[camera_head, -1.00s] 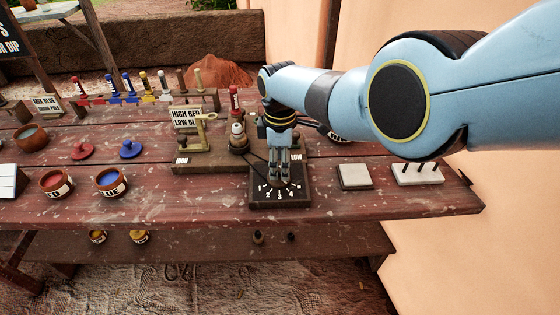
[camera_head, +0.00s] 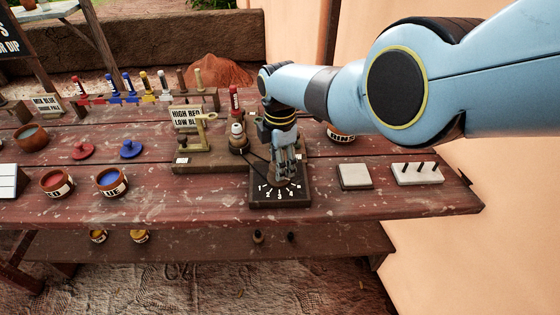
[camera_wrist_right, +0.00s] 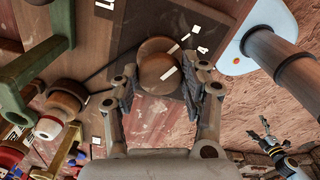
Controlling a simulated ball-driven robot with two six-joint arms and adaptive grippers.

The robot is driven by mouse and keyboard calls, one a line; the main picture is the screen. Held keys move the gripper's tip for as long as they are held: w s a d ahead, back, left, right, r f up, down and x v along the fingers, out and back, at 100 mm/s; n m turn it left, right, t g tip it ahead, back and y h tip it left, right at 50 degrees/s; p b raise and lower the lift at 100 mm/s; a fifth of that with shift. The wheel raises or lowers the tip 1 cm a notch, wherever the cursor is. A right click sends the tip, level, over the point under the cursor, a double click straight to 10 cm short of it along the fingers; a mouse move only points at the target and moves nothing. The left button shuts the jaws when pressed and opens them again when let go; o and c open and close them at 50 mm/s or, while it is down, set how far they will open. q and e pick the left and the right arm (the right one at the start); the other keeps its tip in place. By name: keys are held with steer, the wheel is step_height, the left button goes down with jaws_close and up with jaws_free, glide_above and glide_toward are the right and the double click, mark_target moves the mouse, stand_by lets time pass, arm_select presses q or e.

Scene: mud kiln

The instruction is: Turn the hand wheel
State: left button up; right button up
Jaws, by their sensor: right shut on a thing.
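The hand wheel shows in the right wrist view as a round wooden knob (camera_wrist_right: 157,73) with a white pointer line. It sits on a dark plate (camera_head: 259,200) with white numerals, near the front edge of the bench. My right gripper (camera_head: 284,178) comes down onto it from above and is shut on it. In the right wrist view its fingers (camera_wrist_right: 160,90) stand on either side of the knob. In the head view the fingers hide most of the knob. A small gripper, seemingly my left (camera_wrist_right: 258,135), shows at lower right in the wrist view; its jaw state is unclear.
A wooden stand with a brass lever (camera_head: 197,138) is behind and left of the plate. A grey slab (camera_head: 354,176) and a pegged block (camera_head: 417,174) lie to the right. Red (camera_head: 56,184) and blue (camera_head: 112,181) paint pots stand to the left. Bare bench lies between.

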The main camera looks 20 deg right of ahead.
steer(key=o, duration=1.2)
steer(key=shift+w+r, duration=0.1)
steer(key=shift+r, duration=0.3)
step_height(320, 180, up, 11)
steer(key=shift+r, duration=0.1)
